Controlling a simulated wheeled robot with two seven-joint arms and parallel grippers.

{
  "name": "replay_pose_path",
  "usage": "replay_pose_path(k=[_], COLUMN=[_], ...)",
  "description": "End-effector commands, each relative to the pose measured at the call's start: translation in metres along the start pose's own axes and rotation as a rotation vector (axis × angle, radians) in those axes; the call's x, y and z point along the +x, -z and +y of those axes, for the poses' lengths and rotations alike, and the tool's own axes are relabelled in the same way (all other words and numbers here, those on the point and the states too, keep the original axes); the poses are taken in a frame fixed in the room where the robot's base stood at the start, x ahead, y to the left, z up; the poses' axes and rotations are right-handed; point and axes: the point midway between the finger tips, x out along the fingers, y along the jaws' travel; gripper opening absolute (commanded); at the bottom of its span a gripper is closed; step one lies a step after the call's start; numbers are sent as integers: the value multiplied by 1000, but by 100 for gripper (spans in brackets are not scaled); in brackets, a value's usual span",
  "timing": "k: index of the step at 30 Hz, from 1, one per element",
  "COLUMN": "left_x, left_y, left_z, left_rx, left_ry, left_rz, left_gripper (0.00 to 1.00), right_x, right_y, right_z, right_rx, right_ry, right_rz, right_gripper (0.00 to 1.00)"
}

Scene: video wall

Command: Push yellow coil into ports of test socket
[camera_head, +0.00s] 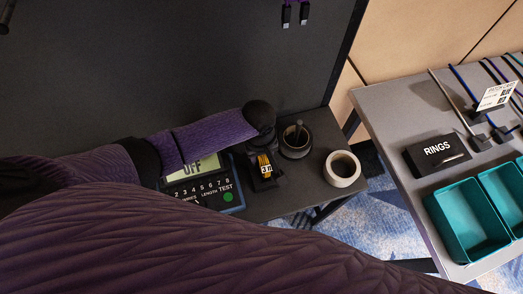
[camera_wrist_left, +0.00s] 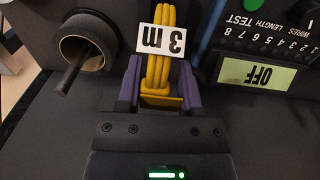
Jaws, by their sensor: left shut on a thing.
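The yellow coil (camera_wrist_left: 161,72) is a bundle of yellow strands with a white "3 m" tag (camera_wrist_left: 175,40). In the left wrist view, my left gripper (camera_wrist_left: 159,84) is shut on it, with a purple finger on each side. In the head view, the yellow coil (camera_head: 262,160) shows small beside the tester, partly hidden by my left gripper (camera_head: 265,174). The tester (camera_head: 207,190) has a display reading "OFF", numbers and a green button; it also shows in the left wrist view (camera_wrist_left: 262,45). I cannot make out the test socket's ports. My right gripper is out of view.
A dark cup with a rod (camera_head: 296,140) stands close right of the coil, and a pale ring-shaped holder (camera_head: 343,169) stands further right. A grey side table (camera_head: 390,105) carries a black "RINGS" box (camera_head: 437,153) and teal bins (camera_head: 468,222). My purple-sleeved arm covers the foreground.

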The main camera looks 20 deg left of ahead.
Motion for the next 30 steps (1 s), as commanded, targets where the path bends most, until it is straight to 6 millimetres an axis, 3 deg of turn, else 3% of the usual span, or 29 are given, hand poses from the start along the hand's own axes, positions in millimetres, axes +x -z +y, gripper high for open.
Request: replay_pose_path(k=[30], left_x=[12], left_y=[-1], left_z=[0], left_rx=[1], left_ry=[0], left_rz=[-1], left_gripper=[0], right_x=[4], right_y=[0], right_z=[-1], right_rx=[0], right_ry=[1], right_rz=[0], right_gripper=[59])
